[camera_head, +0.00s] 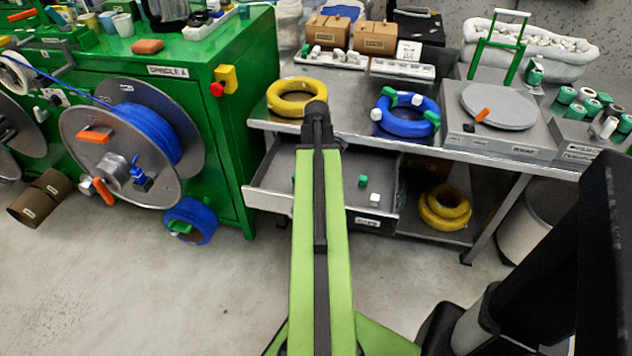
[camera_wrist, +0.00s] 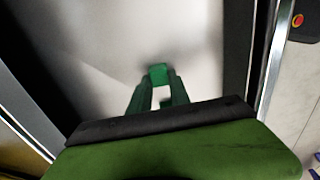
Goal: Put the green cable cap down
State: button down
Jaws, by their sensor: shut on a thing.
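The green cable cap (camera_wrist: 158,74) sits between the tips of my gripper (camera_wrist: 160,85) in the wrist view. My gripper is shut on it, over the pale floor of the open drawer (camera_head: 268,199). I cannot tell whether the cap touches that floor. Another green cap (camera_head: 362,181) and a white cap (camera_head: 375,198) lie in the drawer, right of my arm.
The drawer sticks out under a steel bench (camera_head: 450,141). A blue cable coil (camera_head: 405,126) with caps and a yellow coil (camera_head: 291,98) lie on the bench. A green machine (camera_head: 228,150) with a blue spool stands at the left. Bare floor lies in front.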

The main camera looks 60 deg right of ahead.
jog(key=c, duration=1.7)
grip_release()
jog(key=shift+f, duration=0.15)
jog(key=o, duration=0.5)
jog(key=shift+r, duration=0.2)
notch_tip(320, 180, up, 12)
jog(key=p, duration=1.2)
jog(key=w+a+m, duration=0.1)
jog(key=w+a, duration=0.8)
jog(key=a, duration=0.3)
jog(key=w+a+m, duration=0.1)
jog(key=w+a, duration=0.8)
jog(key=a, duration=0.3)
jog(key=w+a+m, duration=0.1)
jog(key=w+a, duration=0.2)
jog(key=a, duration=2.2)
jog(key=shift+a+m, duration=0.3)
